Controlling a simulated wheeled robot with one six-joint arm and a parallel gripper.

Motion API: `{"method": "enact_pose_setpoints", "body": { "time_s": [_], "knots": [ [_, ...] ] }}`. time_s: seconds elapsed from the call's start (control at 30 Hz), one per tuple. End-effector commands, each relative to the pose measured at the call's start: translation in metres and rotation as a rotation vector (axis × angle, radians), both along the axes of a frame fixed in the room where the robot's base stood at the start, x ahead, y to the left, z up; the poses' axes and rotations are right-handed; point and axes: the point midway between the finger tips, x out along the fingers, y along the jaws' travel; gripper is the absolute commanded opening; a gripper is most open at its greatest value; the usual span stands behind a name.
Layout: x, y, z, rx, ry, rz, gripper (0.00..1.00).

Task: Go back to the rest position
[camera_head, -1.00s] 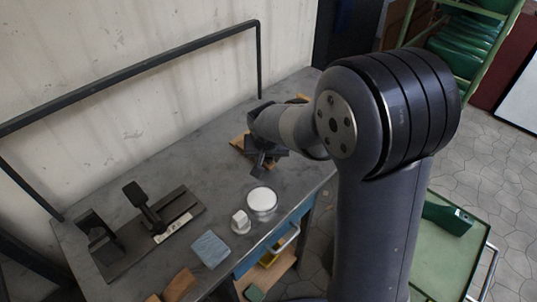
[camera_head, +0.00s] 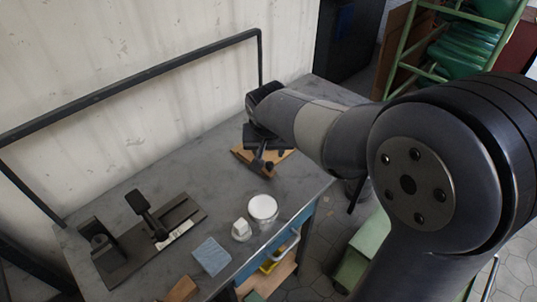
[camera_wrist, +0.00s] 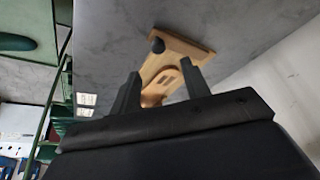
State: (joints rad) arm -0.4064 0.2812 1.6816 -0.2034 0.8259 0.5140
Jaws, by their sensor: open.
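My gripper (camera_head: 262,163) is over the far part of the grey workbench (camera_head: 200,170), close to a wooden board (camera_head: 242,155). In the wrist view my gripper (camera_wrist: 160,84) shows two dark fingers spread apart. Between and beyond them lies the wooden board (camera_wrist: 177,50) with a light wooden piece and a dark round knob on it. Nothing is seen held between the fingers. Part of the board is hidden behind my gripper in the head view.
A black rail (camera_head: 140,78) runs along the wall. A green rack (camera_head: 440,50) stands at the right.

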Motion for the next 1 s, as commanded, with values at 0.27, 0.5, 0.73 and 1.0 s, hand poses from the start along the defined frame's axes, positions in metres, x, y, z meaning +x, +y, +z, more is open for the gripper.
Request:
{"method": "enact_pose_setpoints", "body": {
  "time_s": [0.27, 0.5, 0.73, 1.0],
  "knots": [
    [-0.004, 0.0, 0.009, 0.0, 0.0, 0.001, 0.45],
    [-0.003, 0.0, 0.007, 0.0, 0.001, 0.001, 0.45],
    [0.006, -0.001, -0.019, -0.003, 0.005, 0.0, 0.45],
    [0.027, -0.001, -0.066, -0.003, 0.003, 0.0, 0.45]
  ]
}}
